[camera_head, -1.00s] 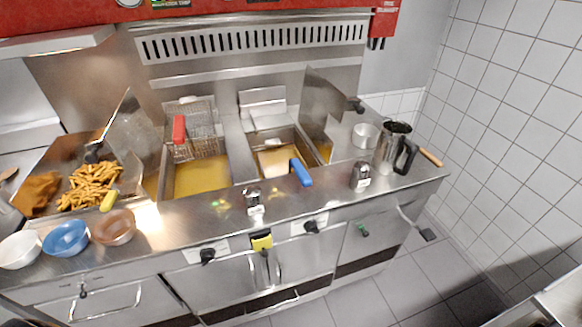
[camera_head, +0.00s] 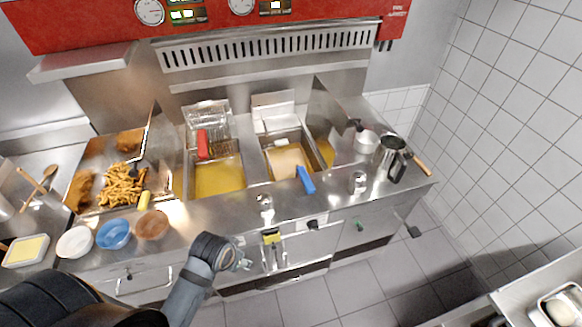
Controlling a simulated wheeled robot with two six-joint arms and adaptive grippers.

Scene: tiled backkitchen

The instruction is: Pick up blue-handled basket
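The blue handle (camera_head: 305,180) sticks out over the front edge of the right fryer vat. Its basket (camera_head: 286,158) sits down in that vat, with pale content in it; the wire mesh is hard to make out. My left arm comes in from the bottom left, and its wrist end (camera_head: 241,262) is in front of the counter, below and left of the blue handle and apart from it. Its fingers are too small and unclear to tell open from shut. My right gripper is not in view.
A red-handled basket (camera_head: 203,146) hangs raised behind the left vat (camera_head: 219,178). A salt shaker (camera_head: 264,202) and another shaker (camera_head: 358,182) stand on the front counter.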

